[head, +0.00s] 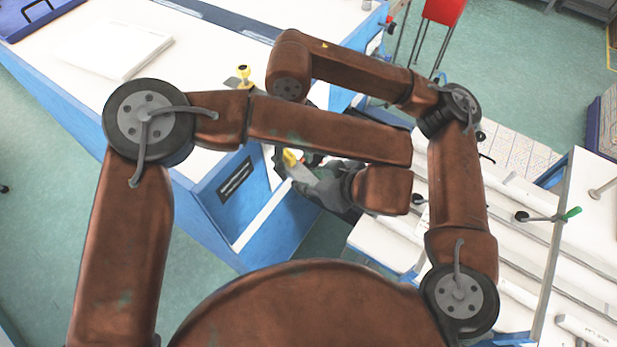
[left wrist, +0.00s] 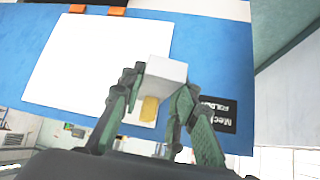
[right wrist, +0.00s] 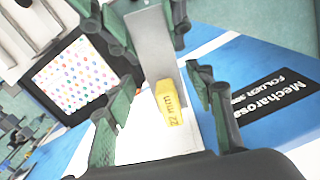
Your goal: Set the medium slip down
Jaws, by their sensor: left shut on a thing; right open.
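The medium slip is a grey plate with a yellow tab marked "22 mm" (right wrist: 170,108) in the right wrist view. It also shows in the head view (head: 301,173), and in the left wrist view (left wrist: 166,72) as a pale block with a yellow part. My left gripper (head: 318,184) is shut on the slip and holds it by the blue-fronted table. My right gripper (right wrist: 163,95) is open, its fingers on either side of the yellow tab, apparently clear of it. In the head view my left forearm hides most of the right gripper.
The white-topped table (head: 205,60) has a blue front with a black "Mecharosa Folder" sign (right wrist: 278,80). A yellow-topped piece (head: 243,75) and a white board (head: 118,50) lie on it. A second bench (head: 520,235) with rails stands at right. My arms cross closely.

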